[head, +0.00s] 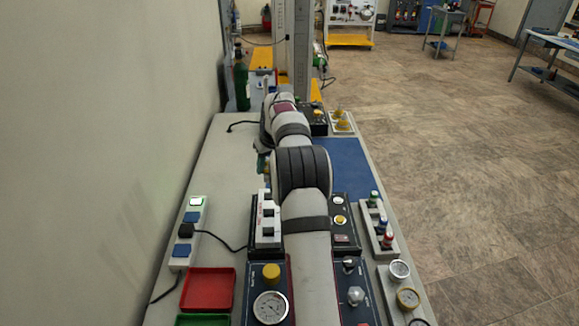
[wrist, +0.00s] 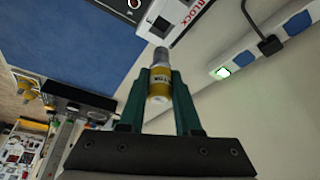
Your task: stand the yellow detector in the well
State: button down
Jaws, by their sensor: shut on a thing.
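In the wrist view my gripper (wrist: 160,76) has its two green fingers closed on the yellow detector (wrist: 159,91). The detector is a yellow cylinder with a dark-lettered label and a grey end, which points toward a white block (wrist: 170,18) marked "BLOCK". The grey end looks close to the block's edge; I cannot tell whether they touch. In the head view the white block (head: 266,222) shows dark openings on top, left of my arm. My arm hides the detector and most of my gripper there. I cannot tell which opening is the well.
A power strip (head: 188,232) with a cable lies left of the block, and a red tray (head: 208,290) in front.

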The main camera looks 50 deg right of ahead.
aim_at(268, 181)
jog(key=shift+f, duration=2.5)
jog(key=shift+s+d, duration=0.1)
jog(key=shift+f, duration=1.7)
jog(key=c, duration=0.5)
grip_release()
